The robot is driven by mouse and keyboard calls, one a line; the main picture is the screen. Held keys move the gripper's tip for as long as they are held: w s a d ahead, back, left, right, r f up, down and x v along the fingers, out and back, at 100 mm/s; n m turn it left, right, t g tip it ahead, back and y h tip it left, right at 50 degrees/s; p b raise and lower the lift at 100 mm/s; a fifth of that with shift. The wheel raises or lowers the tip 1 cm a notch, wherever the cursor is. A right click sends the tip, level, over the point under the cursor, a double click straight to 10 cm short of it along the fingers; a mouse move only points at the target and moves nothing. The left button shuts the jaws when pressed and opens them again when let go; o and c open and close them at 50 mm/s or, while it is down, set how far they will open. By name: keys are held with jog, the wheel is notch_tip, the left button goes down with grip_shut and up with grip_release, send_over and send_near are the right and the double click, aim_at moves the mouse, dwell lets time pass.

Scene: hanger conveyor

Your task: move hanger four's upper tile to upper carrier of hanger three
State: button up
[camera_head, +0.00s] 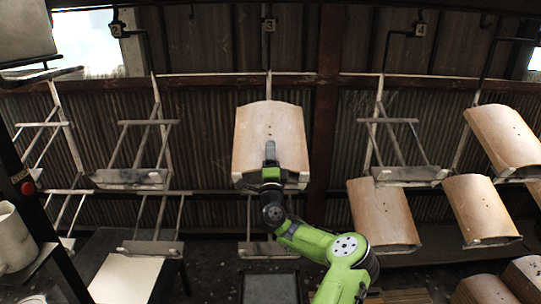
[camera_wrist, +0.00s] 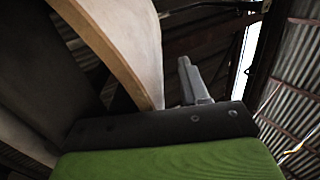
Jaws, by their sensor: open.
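A tan curved tile (camera_head: 262,125) is at hanger three's upper carrier (camera_head: 296,184), under the sign "3" (camera_head: 268,25). It leans back, upright. My gripper (camera_head: 270,152) is in front of the tile's lower middle and hides part of it and the carrier. In the wrist view the tile (camera_wrist: 140,40) stands close beside a grey finger (camera_wrist: 192,82); the gripper is open, and whether it touches the tile cannot be told. Hanger four's upper carrier (camera_head: 410,175), under the sign "4" (camera_head: 420,30), is empty. A tile (camera_head: 382,215) hangs below it.
Hanger three's lower carrier (camera_head: 266,250) is empty. Hanger two's upper carrier (camera_head: 130,179) and lower carrier (camera_head: 150,248) are empty. More tiles (camera_head: 480,208) hang at the right, close to hanger four. A dark post with a red button (camera_head: 28,188) stands at the left.

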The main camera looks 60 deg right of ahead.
jog(key=shift+f, duration=0.3)
jog(key=shift+s+a+f, duration=0.1)
jog(key=shift+a+f, duration=0.05)
jog(key=shift+a, duration=0.15)
jog(key=b+v, duration=0.7)
jog(key=v, duration=0.7)
jog(key=shift+s+a, duration=0.3)
jog(key=shift+a, duration=0.1)
